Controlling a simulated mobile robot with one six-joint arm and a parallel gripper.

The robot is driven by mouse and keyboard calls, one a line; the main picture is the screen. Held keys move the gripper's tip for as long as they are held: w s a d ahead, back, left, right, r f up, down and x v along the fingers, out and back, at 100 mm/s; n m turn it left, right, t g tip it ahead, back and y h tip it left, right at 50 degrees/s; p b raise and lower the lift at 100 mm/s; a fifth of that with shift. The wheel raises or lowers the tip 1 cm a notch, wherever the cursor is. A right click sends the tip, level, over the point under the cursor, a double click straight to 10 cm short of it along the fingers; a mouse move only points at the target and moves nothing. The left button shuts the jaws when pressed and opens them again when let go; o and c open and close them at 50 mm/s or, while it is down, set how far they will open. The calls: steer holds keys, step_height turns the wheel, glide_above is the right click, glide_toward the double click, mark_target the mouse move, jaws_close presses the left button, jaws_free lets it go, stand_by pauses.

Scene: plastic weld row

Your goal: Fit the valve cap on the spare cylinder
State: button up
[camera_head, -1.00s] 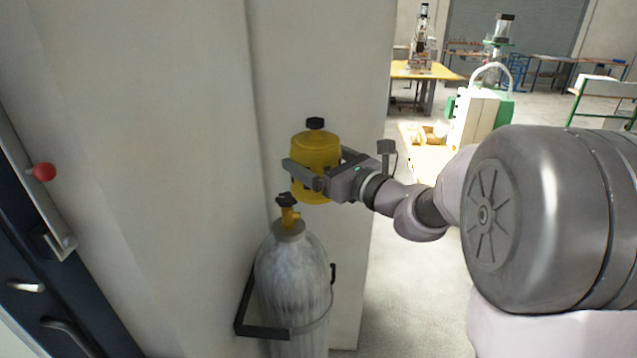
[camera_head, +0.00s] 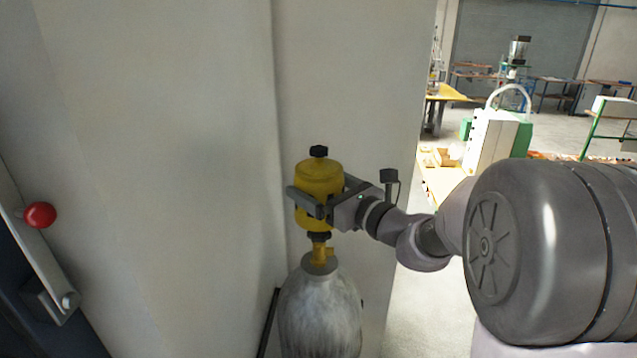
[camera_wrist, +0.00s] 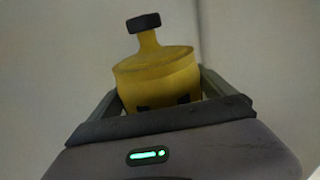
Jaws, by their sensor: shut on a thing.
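The valve cap (camera_head: 319,180) is a yellow rounded can with a black knob on top. My gripper (camera_head: 312,203) is shut on its sides and holds it upright. The cap also fills the middle of the wrist view (camera_wrist: 160,78), between the gripper's fingers (camera_wrist: 160,105). The spare cylinder (camera_head: 320,312) is a worn grey bottle against the wall, with a yellow valve (camera_head: 321,250) and a dark handwheel at its top. The cap is directly above the valve, its lower edge at or just over the handwheel. I cannot tell whether they touch.
A wall stands close behind and left of the cylinder, with a dark bracket (camera_head: 268,322) beside it. A red knob (camera_head: 40,215) sticks out at the left. To the right are open floor, a white and green machine (camera_head: 494,140) and workbenches.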

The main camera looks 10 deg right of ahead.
mark_target(325, 248)
steer(key=shift+s+f+b, duration=0.15)
steer(key=shift+f+b, duration=0.15)
steer(key=shift+f, duration=0.3)
steer(key=f+b, duration=0.2)
steer(key=shift+w+a+f, duration=0.1)
steer(key=shift+w+f, duration=0.2)
steer(key=shift+f, duration=0.05)
step_height(325, 248, down, 2)
steer(key=shift+s+f+b, duration=0.15)
steer(key=shift+b, duration=1)
step_height(325, 248, down, 8)
steer(key=b, duration=0.7)
steer(key=shift+f, duration=0.15)
steer(key=shift+c, duration=0.9)
steer(key=shift+f+b, duration=0.35)
steer(key=shift+b, duration=0.3)
